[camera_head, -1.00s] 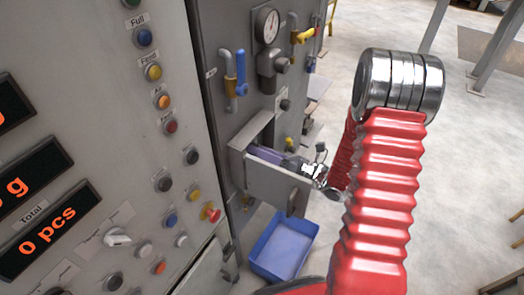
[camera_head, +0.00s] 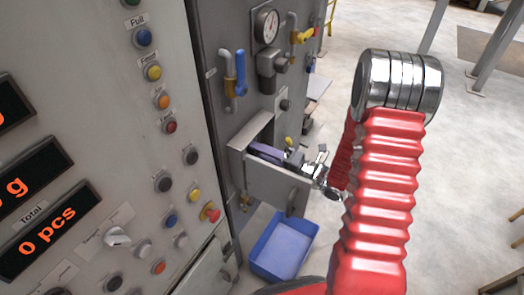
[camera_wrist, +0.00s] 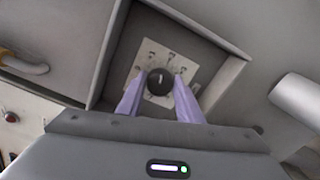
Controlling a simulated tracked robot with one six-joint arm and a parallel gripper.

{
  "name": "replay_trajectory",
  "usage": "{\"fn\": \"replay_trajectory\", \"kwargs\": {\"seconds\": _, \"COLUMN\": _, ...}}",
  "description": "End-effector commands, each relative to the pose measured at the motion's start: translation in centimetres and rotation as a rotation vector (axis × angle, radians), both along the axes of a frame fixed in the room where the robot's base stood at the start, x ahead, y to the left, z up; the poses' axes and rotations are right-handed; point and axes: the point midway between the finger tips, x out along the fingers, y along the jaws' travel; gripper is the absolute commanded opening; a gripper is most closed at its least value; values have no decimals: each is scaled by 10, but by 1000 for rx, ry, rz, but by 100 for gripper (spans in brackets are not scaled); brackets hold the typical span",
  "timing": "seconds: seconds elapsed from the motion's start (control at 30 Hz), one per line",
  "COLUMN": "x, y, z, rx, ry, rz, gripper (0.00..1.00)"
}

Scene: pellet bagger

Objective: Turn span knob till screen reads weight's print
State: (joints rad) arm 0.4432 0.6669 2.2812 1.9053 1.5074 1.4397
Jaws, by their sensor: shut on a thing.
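A round black knob (camera_wrist: 160,82) with a pale pointer mark sits on a light plate (camera_wrist: 138,66) with small printed symbols, inside a grey recessed box. My gripper (camera_wrist: 160,88) has its two purple fingers shut on the knob, one on each side. In the head view my gripper (camera_head: 268,153) reaches into the open box (camera_head: 278,187) on the grey machine, and the knob is hidden there. A screen (camera_head: 36,182) at the left edge shows an orange "g", its digits cut off by the frame. I see no weight, so its print cannot be read.
The box walls (camera_wrist: 205,45) stand close around my fingers. A lower screen (camera_head: 50,232) reads "0 pcs". A blue bin (camera_head: 283,248) stands on the floor below the box.

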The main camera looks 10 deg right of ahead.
Motion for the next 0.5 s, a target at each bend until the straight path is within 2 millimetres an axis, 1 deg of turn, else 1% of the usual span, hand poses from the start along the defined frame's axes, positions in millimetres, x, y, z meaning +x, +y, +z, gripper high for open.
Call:
{"fn": "replay_trajectory", "kwargs": {"seconds": 0.03, "x": 3, "y": -2, "z": 0, "rx": -3, "ry": -2, "rz": -8, "gripper": 10}}
{"fn": "replay_trajectory", "kwargs": {"seconds": 0.27, "x": 3, "y": -3, "z": 0, "rx": -2, "ry": -2, "rz": -9, "gripper": 10}}
{"fn": "replay_trajectory", "kwargs": {"seconds": 0.3, "x": 3, "y": -3, "z": 0, "rx": -3, "ry": -1, "rz": -9, "gripper": 33}}
{"fn": "replay_trajectory", "kwargs": {"seconds": 0.5, "x": 2, "y": -2, "z": 0, "rx": -2, "ry": 0, "rz": -6, "gripper": 47}}
